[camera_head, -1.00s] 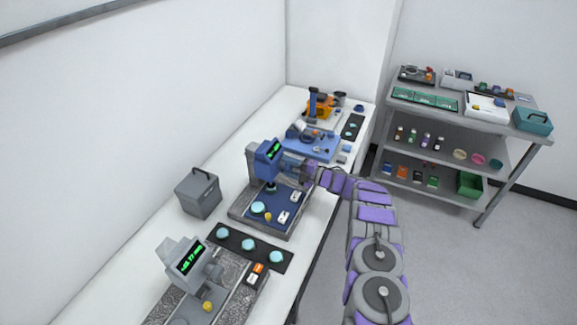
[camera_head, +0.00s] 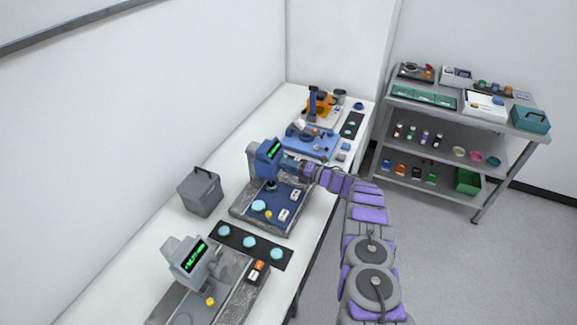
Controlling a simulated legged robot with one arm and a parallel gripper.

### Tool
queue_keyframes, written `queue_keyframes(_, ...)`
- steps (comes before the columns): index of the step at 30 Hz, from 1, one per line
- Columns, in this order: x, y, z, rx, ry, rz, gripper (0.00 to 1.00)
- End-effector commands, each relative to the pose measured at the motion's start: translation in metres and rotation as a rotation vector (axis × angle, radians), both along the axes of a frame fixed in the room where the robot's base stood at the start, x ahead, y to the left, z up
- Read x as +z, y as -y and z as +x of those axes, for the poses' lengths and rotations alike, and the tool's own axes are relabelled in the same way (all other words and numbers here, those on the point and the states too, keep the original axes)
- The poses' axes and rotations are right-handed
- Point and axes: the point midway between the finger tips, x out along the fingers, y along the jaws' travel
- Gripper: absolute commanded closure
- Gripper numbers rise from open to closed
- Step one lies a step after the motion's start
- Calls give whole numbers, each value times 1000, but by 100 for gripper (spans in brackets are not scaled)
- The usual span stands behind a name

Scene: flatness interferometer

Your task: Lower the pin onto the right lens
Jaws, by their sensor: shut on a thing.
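The middle instrument has a blue head (camera_head: 267,158) with a green display, above a dark blue stage (camera_head: 288,217). A small dark pin (camera_head: 270,184) points down from the head. One pale blue lens (camera_head: 259,206) lies on the stage at the front left. A small teal patch shows around the pin's tip; I cannot tell whether the tip touches a lens there. My gripper (camera_head: 291,167) is at the right side of the blue head, shut on a side knob that it mostly hides.
Pale lenses lie on a black mat (camera_head: 234,236) in front. A second grey instrument (camera_head: 187,258) stands nearer. A grey box (camera_head: 201,192) is to the left. A blue tray (camera_head: 318,149) and an orange device (camera_head: 321,110) stand behind. A shelf cart (camera_head: 505,138) is across the floor.

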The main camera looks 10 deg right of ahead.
Motion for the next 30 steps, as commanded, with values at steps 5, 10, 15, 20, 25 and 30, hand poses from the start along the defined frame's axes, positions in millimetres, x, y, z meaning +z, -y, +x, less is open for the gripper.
queue_keyframes(5, -6, 0, -2, 1, -9, -2, 86)
queue_keyframes(10, -6, -1, -2, 2, -10, -3, 54)
queue_keyframes(15, -5, -1, -2, 2, -8, -1, 37)
queue_keyframes(20, -3, -1, -2, 1, -5, -1, 32)
queue_keyframes(25, -2, 1, -2, 0, -4, 0, 32)
queue_keyframes(30, -2, 15, -11, -1, -6, 0, 32)
